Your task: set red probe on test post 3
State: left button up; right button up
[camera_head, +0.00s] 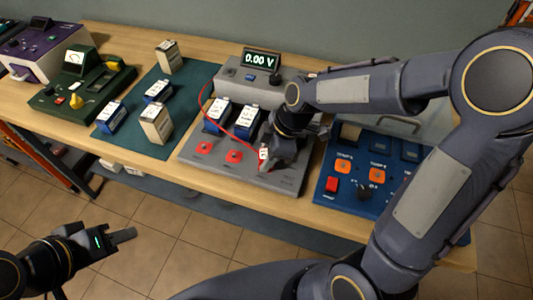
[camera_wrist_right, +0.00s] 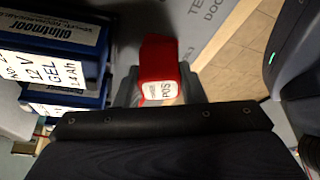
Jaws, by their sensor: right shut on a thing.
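The red probe (camera_wrist_right: 158,65), a red block with a white "POS" label, is between the fingers of my right gripper (camera_wrist_right: 160,90). In the head view the probe's pale end (camera_head: 264,153) shows beside my right gripper (camera_head: 280,155), low over the front right of the grey test board (camera_head: 215,169). A red lead arcs from it to the meter (camera_head: 262,60), which reads 0.00 V. Two red posts (camera_head: 204,148) (camera_head: 234,156) show on the board. Any post by the probe is hidden, and contact is unclear. My left gripper (camera_head: 124,237) is empty, off the table.
Blue batteries (camera_head: 218,112) stand on the board behind the posts. A blue panel with orange pads (camera_head: 340,195) is to the right. More batteries stand on a green mat (camera_head: 125,133), with a green instrument (camera_head: 82,85) to the left. Open floor lies in front.

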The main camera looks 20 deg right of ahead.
jog(key=shift+f+b, duration=0.5)
jog(key=shift+f, duration=0.1)
jog(key=o, duration=0.7)
jog(key=shift+r, duration=0.1)
jog(key=p+v, duration=0.7)
jog(key=v, duration=0.4)
dwell(0.4)
jog(key=s+d+r+m+t, duration=0.1)
jog(key=s+m, duration=0.4)
jog(key=m, duration=0.1)
jog(key=s+d+r+m+t, duration=0.2)
jog(key=s+m, duration=0.3)
jog(key=s+d+r+m+t, duration=0.1)
jog(key=s+d+m, duration=0.1)
jog(key=s+m, duration=0.3)
jog(key=shift+s+r+m+t+h, duration=0.3)
jog(key=shift+m+t, duration=0.1)
jog(key=shift+m, duration=0.4)
